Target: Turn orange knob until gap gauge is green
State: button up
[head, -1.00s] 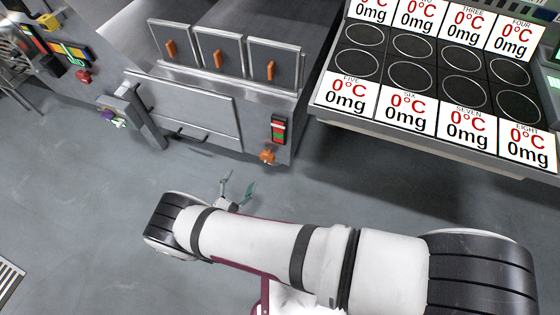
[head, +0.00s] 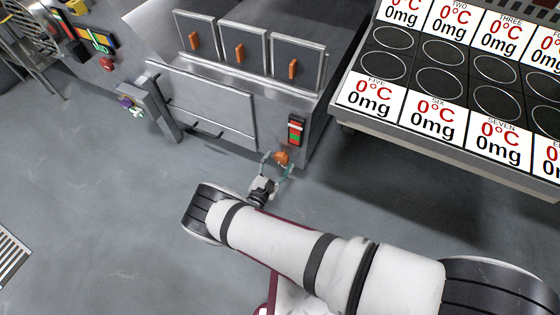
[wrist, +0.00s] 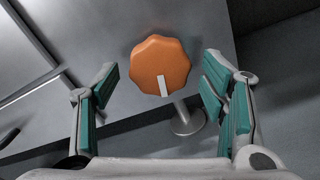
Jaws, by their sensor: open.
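The orange knob (head: 281,157) sticks out low on the front of the steel machine, near its right corner. In the wrist view my gripper (wrist: 160,88) shows a clear space between each finger and the knob.
Three small doors with orange handles (head: 239,52) are on the machine above. A hotplate table (head: 352,118) with temperature labels stands to the right. A bracket (head: 165,108) juts out at the machine's left. The grey floor (head: 110,215) at left is clear.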

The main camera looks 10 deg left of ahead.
jog(key=shift+x, duration=0.85)
jog(key=shift+c, duration=0.2)
jog(key=c, duration=1.1)
jog(key=shift+c, duration=0.2)
jog(key=shift+m, duration=0.3)
